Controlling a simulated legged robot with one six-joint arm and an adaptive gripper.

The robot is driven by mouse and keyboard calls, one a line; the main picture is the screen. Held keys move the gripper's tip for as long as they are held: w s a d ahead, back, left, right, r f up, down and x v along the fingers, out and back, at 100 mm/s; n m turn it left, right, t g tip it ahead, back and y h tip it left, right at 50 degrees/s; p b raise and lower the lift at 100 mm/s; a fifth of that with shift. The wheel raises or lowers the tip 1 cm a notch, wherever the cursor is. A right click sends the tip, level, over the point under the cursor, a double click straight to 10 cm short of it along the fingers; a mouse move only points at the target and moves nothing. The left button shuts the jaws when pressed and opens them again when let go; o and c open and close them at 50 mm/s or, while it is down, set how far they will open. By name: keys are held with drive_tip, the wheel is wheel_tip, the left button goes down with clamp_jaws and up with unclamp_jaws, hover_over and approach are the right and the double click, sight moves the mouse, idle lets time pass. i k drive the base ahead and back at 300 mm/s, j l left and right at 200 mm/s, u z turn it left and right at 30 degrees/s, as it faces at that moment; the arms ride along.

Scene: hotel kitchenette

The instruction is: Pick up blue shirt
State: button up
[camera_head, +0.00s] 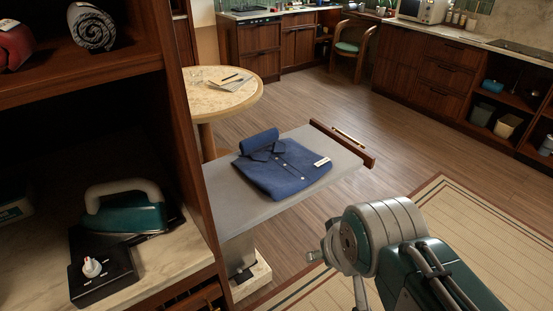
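A folded blue shirt (288,176) lies flat on a grey pull-out board (232,207) in the middle of the view. Its collar and buttons face up, and a white tag (321,162) sits on its right edge. A blue roll (259,141) lies against its far left side; I cannot tell if it is part of the shirt. My silver and green arm is at the lower right, apart from the shirt. Thin metal parts at its end, perhaps my gripper (335,262), show beside the silver joint. The fingertips cannot be made out clearly. Nothing touches the shirt.
A wooden end rail (342,143) with a handle closes the board's far right end. A dark cabinet (190,150) stands close on the left, holding an iron (130,215). A round table (225,100) stands behind. Open floor lies to the right, with a rug (500,235).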

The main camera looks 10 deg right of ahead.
sight(281, 168)
drive_tip(key=i+l+u, duration=0.1)
drive_tip(key=l, duration=0.3)
drive_tip(key=i+l+u, duration=0.15)
drive_tip(key=l, duration=0.3)
drive_tip(key=i+l+u, duration=0.25)
drive_tip(key=i+l, duration=0.15)
drive_tip(key=i+j+u, duration=0.1)
drive_tip(key=i+u, duration=0.15)
drive_tip(key=i, duration=0.5)
